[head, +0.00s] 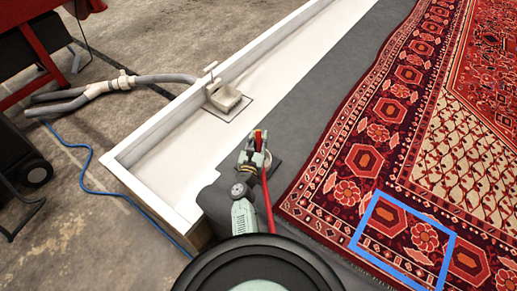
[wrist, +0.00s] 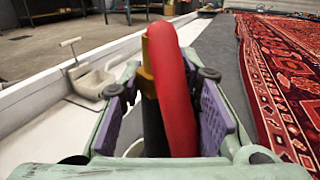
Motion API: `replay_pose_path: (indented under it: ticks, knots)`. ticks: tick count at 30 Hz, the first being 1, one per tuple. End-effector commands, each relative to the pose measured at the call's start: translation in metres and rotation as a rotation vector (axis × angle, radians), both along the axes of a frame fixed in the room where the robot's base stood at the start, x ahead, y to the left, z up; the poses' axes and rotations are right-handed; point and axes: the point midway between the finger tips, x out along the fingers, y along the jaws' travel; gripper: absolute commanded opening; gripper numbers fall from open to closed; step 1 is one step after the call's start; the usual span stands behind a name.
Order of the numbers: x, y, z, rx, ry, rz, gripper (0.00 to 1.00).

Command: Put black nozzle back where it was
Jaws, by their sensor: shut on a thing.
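My gripper (head: 255,158) is over the grey strip beside the rug. In the wrist view my gripper (wrist: 165,112) has its purple pads on either side of a black nozzle (wrist: 153,125) with a brass-coloured part (wrist: 147,78). It is shut on the nozzle. A thick red hose-like piece (wrist: 176,95) rises in front of the nozzle and hides part of it. In the head view, red parts show at the gripper and a red line (head: 267,205) runs down from it. The nozzle's lower end is hidden.
A white trough (head: 160,140) with a raised edge runs along the left, holding a cream scoop-like fitting (head: 226,98). The patterned red rug (head: 365,160) with a blue tape outline (head: 368,208) lies right. Grey hoses (head: 110,85) lie left.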

Motion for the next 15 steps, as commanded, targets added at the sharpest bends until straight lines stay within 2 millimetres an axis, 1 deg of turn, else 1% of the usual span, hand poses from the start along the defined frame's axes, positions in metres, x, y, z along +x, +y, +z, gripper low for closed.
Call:
replay_pose_path:
  ticks: [2, 6, 9, 15]
  knots:
    - [0.001, 0.0, -0.005, -0.002, -0.003, -0.001, 0.02]
    - [0.001, 0.0, -0.026, -0.002, -0.002, 0.0, 0.02]
    - [0.001, 0.0, -0.037, -0.002, -0.003, -0.001, 0.02]
    - [0.001, 0.0, -0.04, 0.0, -0.005, 0.0, 0.02]
